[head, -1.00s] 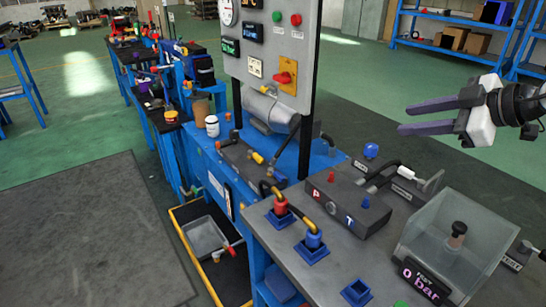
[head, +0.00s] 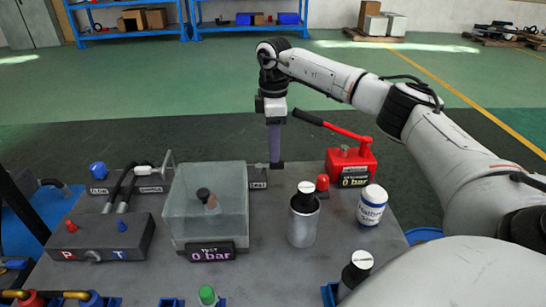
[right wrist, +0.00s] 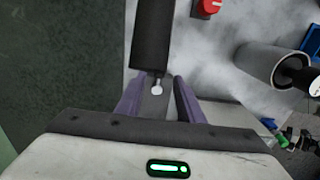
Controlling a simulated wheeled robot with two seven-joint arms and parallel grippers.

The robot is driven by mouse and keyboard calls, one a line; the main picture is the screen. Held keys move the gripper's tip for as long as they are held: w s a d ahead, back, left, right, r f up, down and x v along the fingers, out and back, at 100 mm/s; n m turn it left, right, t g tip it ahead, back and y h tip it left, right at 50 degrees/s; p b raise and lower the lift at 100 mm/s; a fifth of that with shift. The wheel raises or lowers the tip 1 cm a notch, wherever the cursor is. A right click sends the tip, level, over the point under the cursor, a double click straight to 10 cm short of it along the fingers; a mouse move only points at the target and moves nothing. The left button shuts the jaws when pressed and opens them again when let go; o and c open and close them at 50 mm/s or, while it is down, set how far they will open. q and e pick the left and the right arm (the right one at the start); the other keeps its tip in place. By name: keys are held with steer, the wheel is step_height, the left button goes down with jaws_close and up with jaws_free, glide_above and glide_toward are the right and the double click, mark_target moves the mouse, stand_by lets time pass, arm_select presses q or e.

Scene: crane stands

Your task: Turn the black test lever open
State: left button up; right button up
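The TEST valve (head: 258,177) sits on the grey bench, just right of the clear box. Its black test lever (head: 277,165) is small and dark, at the tips of my right gripper (head: 275,163), which points straight down with purple fingers. In the right wrist view, the fingers of my right gripper (right wrist: 158,92) stand apart, one on each side of a dark grey part with a pale round knob (right wrist: 157,88). Whether they touch it I cannot tell. The lever's far end is largely hidden. My left gripper is out of view.
The red hand pump (head: 352,165) stands to the right; its black handle (head: 308,117) reaches close to my right gripper and looms in the wrist view (right wrist: 153,35). The clear box (head: 205,215), metal cylinder (head: 303,223) and white jar (head: 371,207) stand nearby.

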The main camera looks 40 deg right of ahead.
mark_target(270, 167)
steer(key=shift+f, duration=2.1)
jaws_close()
